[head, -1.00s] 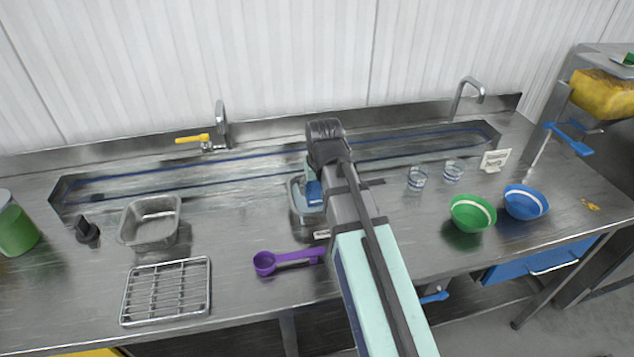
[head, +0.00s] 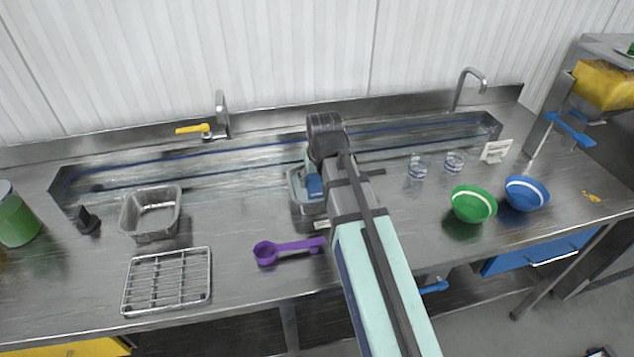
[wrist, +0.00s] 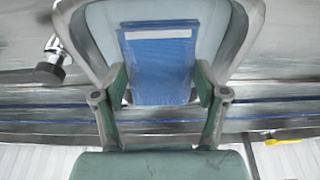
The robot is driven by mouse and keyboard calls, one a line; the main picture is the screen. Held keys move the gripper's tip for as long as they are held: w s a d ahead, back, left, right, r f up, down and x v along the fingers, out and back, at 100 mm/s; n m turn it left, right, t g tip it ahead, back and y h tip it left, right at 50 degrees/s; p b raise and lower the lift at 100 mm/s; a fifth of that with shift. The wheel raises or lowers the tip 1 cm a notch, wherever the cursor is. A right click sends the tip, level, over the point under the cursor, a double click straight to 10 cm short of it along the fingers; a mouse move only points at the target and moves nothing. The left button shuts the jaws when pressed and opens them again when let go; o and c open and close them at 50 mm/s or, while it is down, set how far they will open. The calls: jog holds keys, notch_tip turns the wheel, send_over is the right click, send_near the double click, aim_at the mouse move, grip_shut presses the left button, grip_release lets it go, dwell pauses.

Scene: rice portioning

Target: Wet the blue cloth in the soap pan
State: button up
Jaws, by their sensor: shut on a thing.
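The blue cloth (head: 314,187) is a flat folded piece. It also shows in the wrist view (wrist: 158,68), with a pale strip along one edge. My gripper (wrist: 160,82) is shut on the cloth, one finger at each side. The soap pan (head: 296,205) is a metal pan on the counter near the sink trough, partly hidden behind my arm. Its wide rim (wrist: 236,40) surrounds the cloth in the wrist view. The cloth is over or inside the pan; I cannot tell whether it touches the liquid. My fingertips are hidden in the head view.
A purple scoop (head: 288,249) lies just in front of the pan. An empty metal pan (head: 151,232) and a wire rack (head: 166,281) are at left. Two glasses (head: 418,172), a green bowl (head: 473,204) and a blue bowl (head: 526,194) stand at right. A faucet (head: 221,115) rises behind.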

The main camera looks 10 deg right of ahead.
aim_at(318, 181)
jog(key=shift+r+p, duration=2.65)
jog(key=shift+r, duration=0.9)
jog(key=shift+r+p, duration=1.55)
jog(key=shift+r, duration=0.45)
